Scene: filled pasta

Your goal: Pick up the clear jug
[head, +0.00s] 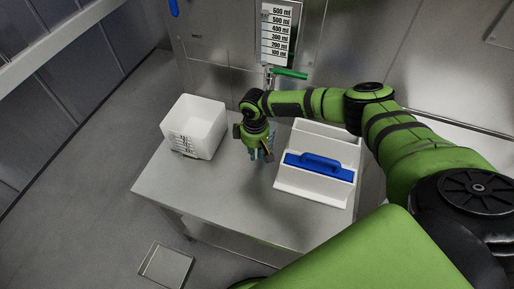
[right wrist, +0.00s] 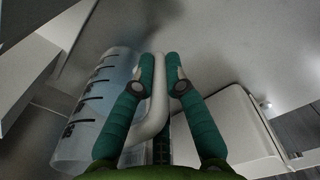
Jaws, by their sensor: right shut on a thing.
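The clear jug (right wrist: 92,115), with dark scale marks, stands at the left in the right wrist view. Its pale handle (right wrist: 158,105) runs between the two teal fingers of my right gripper (right wrist: 161,72), which is shut on it. In the head view my right gripper (head: 259,152) points down over the steel table, between the white bin and the white caddy. There the jug is mostly hidden by the gripper and wrist. Whether it touches the table is hard to tell. My left gripper is not in view.
A white bin (head: 207,117) stands left on the steel table (head: 222,190). A white caddy (head: 312,187) with a blue-handled part (head: 320,165) stands right. Behind is a wall with a volume scale (head: 278,35) and a green lever (head: 289,73). The table's front is clear.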

